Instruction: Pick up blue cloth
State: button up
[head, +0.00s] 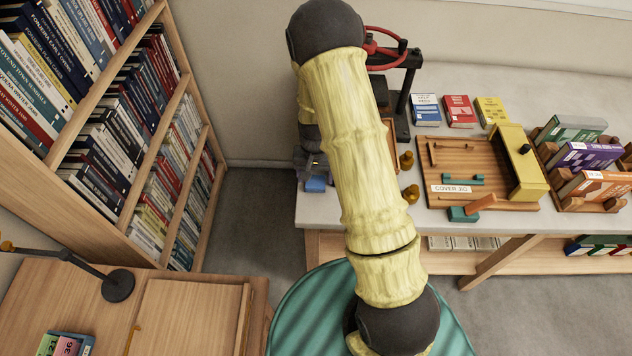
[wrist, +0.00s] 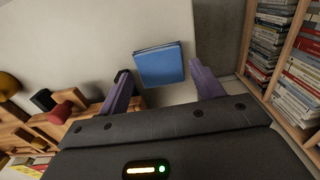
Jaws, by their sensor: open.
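The blue cloth (head: 315,185) is a small, folded-looking blue square at the left end of the white table, close to its edge. In the wrist view the cloth (wrist: 159,66) appears between and beyond the two purple fingers of my gripper (wrist: 160,70). The gripper is open, with nothing held. The cloth looks apart from both fingers, though the exact height gap is hard to judge. In the head view my gripper (head: 306,160) is partly hidden behind my arm, just above the cloth.
The white table (head: 420,215) carries a wooden board with a yellow bar (head: 515,160), several books and a press with a red wheel (head: 385,45). A tall bookshelf (head: 160,110) stands left across a floor gap. A teal round seat (head: 300,315) is in front.

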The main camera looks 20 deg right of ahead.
aim_at(315, 181)
notch_tip(315, 181, down, 2)
jog(key=shift+f, duration=0.1)
jog(key=shift+c, duration=0.5)
jog(key=c, duration=0.7)
notch_tip(315, 181, up, 10)
jog(key=shift+r+b, duration=0.1)
jog(key=shift+b, duration=0.35)
